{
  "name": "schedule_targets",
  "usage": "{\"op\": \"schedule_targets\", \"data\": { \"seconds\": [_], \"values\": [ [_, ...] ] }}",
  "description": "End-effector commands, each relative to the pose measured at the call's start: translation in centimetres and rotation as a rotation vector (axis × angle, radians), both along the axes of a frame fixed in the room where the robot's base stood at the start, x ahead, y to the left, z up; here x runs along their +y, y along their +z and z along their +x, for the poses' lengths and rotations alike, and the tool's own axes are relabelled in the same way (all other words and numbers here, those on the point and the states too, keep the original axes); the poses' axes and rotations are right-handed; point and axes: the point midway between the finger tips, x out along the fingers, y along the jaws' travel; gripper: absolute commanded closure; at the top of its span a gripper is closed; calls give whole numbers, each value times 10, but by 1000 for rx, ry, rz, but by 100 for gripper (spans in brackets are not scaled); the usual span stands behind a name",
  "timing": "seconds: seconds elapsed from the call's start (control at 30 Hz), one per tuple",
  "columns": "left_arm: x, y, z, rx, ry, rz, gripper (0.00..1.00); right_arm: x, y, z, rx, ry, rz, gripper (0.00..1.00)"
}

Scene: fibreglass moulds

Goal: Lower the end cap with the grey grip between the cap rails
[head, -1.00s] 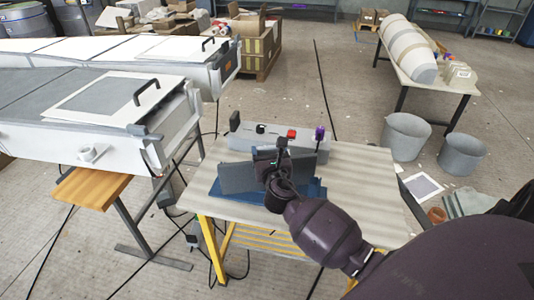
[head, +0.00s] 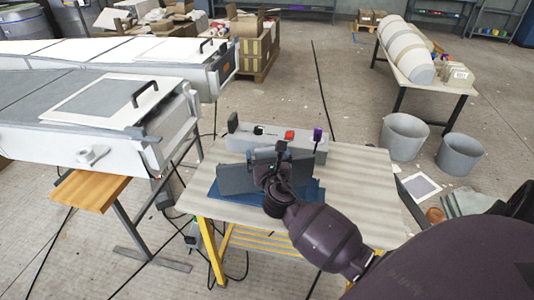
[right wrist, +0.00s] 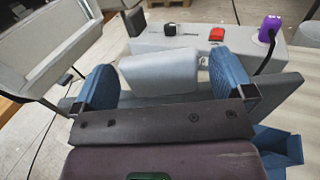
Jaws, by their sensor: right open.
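The end cap is a dark grey panel (head: 236,179) standing over a blue base (head: 217,194) on the pale table. In the right wrist view the panel (right wrist: 277,99) spans behind my right gripper (right wrist: 163,82), and the blue base (right wrist: 277,148) shows at lower right. My right gripper (head: 270,158) is open at the panel. Its two blue finger pads stand apart on either side of a light grey block, the grey grip (right wrist: 160,72). In the head view my gripper and arm hide the grip and the panel's middle. I cannot make out the cap rails. My left gripper is out of view.
A long light grey box (head: 275,140) with black, red (head: 289,135) and purple (head: 317,134) pieces on top stands just behind the panel. A large white mould (head: 90,115) stands at left. The table's right side (head: 362,185) is clear. Two grey buckets (head: 403,136) stand on the floor.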

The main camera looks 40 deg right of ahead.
Motion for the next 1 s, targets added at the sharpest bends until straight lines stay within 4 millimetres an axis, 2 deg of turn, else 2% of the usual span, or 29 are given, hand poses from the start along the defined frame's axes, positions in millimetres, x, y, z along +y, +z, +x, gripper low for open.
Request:
{"op": "schedule_targets", "data": {
  "seconds": [0.4,0.6,0.77,0.87,1.0],
  "values": [
    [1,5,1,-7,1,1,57,35,1,-70,-1,-1,3,0],
    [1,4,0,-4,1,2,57,46,1,-90,-2,-1,1,0],
    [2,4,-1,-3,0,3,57,49,-2,-99,-2,2,30,0],
    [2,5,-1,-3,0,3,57,51,-16,-107,-9,11,161,0],
    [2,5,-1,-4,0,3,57,56,-50,-130,-39,10,537,0]
  ]
}}
